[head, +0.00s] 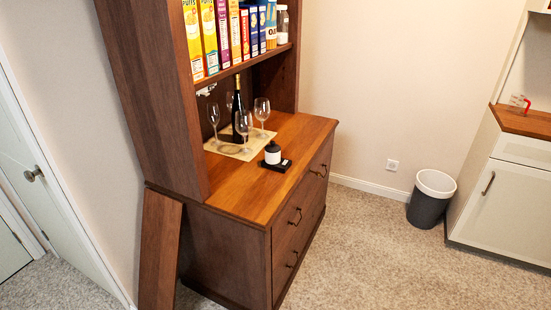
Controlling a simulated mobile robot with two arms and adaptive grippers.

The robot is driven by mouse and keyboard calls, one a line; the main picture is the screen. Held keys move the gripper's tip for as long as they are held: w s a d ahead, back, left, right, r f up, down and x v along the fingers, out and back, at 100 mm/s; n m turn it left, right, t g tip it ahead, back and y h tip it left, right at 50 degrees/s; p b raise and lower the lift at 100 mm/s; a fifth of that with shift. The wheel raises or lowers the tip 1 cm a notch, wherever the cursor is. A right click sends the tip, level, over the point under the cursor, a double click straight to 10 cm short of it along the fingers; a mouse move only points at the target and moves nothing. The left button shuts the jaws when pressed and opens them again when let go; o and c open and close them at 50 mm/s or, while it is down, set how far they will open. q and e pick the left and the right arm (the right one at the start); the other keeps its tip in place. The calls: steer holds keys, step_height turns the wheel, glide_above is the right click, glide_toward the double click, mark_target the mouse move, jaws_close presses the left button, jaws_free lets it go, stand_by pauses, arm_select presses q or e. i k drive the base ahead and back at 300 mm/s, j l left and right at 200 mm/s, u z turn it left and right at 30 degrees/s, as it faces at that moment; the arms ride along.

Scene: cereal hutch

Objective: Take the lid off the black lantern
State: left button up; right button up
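A small dark-topped object with a pale lower part (272,152) stands upright on the wooden counter of the hutch. It is the nearest match to the black lantern, but it is too small to tell for sure. Its black top (272,146) sits in place on it. It rests on or beside a flat black tray (276,168), with a small dark item at its right. Neither of my grippers is in view.
Several wine glasses (262,110) and a dark bottle (237,108) stand on a beige mat (222,149) behind it. Cereal boxes (209,35) fill the shelf above. The counter's front right is clear. A bin (428,208) stands on open carpet.

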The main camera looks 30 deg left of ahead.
mark_target(272, 150)
steer(key=i+u, duration=0.15)
steer(key=u, duration=0.3)
steer(key=i+l+u, duration=0.1)
steer(key=u, duration=0.35)
steer(key=i+l+u, duration=0.15)
steer(key=u, duration=0.3)
